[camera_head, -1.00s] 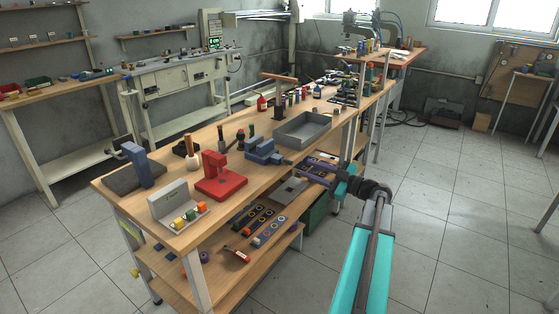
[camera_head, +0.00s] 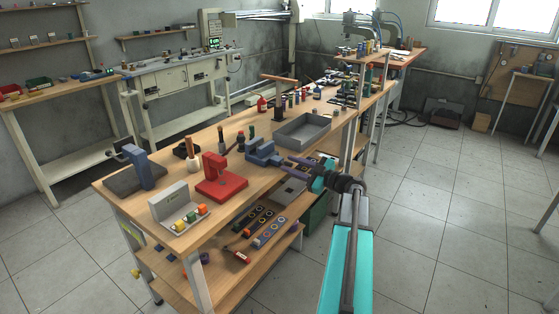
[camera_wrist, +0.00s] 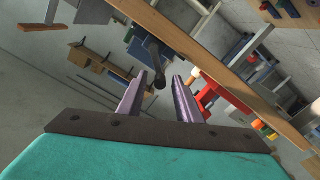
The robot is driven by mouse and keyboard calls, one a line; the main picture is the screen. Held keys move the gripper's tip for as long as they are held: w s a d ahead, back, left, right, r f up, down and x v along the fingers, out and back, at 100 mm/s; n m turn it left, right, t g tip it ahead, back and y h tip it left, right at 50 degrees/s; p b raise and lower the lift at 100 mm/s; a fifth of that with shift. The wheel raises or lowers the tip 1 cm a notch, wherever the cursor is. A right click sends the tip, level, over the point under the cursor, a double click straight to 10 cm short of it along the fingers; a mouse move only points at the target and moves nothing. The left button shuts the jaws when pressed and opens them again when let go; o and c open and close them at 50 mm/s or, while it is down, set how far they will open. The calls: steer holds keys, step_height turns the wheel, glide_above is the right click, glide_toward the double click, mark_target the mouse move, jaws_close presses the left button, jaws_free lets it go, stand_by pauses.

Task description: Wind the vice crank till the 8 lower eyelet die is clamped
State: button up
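The blue-grey vice (camera_head: 262,152) stands on the wooden workbench (camera_head: 237,203), near its front edge. My gripper (camera_head: 284,164) is in front of the vice, at the bench edge. In the wrist view its two purple fingers (camera_wrist: 159,77) are apart. A dark crank with a knob end (camera_wrist: 158,80) shows in the gap between the fingertips; I cannot tell whether either finger touches it. In the head view the crank is too small or hidden to make out. The lower eyelet die and the state of the jaws cannot be made out.
A red press (camera_head: 217,178) stands left of the vice, and a grey tray (camera_head: 303,130) lies behind it to the right. A lower shelf (camera_head: 265,263) holds several dark strips with rings. The tiled floor (camera_head: 440,220) at right is clear.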

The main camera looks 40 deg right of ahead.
mark_target(284, 163)
steer(key=shift+p+x, duration=0.4)
steer(key=shift+x, duration=2.45)
jaws_close()
